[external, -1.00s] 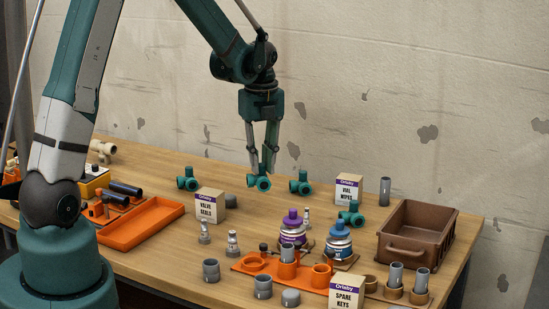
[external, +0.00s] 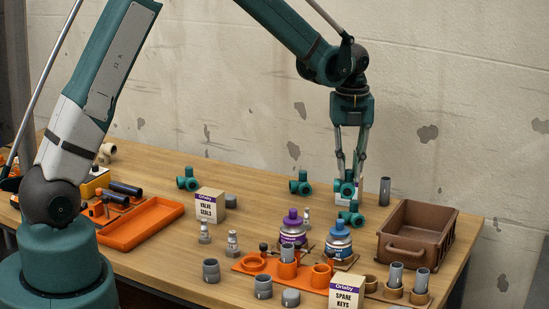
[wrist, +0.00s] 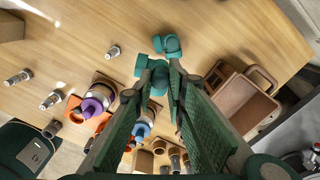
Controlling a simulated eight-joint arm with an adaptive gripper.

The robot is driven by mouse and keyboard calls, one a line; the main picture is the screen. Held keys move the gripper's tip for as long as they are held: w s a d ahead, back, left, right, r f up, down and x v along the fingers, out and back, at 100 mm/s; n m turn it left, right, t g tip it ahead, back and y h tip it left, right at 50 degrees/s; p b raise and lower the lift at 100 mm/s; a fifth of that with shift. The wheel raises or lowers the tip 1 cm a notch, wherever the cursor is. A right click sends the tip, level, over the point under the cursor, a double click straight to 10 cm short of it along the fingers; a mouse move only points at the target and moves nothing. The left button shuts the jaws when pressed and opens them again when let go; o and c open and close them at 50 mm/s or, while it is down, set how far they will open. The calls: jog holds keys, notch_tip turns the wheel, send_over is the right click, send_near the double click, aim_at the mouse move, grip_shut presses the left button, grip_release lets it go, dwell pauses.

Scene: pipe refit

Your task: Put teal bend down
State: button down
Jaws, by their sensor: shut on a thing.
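My gripper (external: 349,180) points down over the right half of the table. More teal bends stand at the back, one in the middle (external: 300,187) and one further left (external: 187,183). In the wrist view, teal parts show at the fingertips; which belongs to the held bend is hard to tell. The gap under it cannot be judged.
A brown bin (external: 411,242) stands to the right of my gripper. The purple-capped bottle (external: 292,228), an orange holder (external: 262,264) and grey pipe pieces crowd the front. Bare wood lies between the two back bends. An orange tray (external: 140,223) is at left.

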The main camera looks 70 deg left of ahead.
jog(key=w+d+m, duration=0.3)
jog(key=w+d, duration=1.1)
jog(key=d, duration=0.4)
jog(key=shift+w+d+m, duration=0.15)
jog(key=shift+w+m, duration=0.25)
notch_tip(320, 180, down, 6)
jog(key=shift+f, duration=1.95)
jog(key=shift+f+b, duration=0.15)
jog(key=shift+b, duration=0.2)
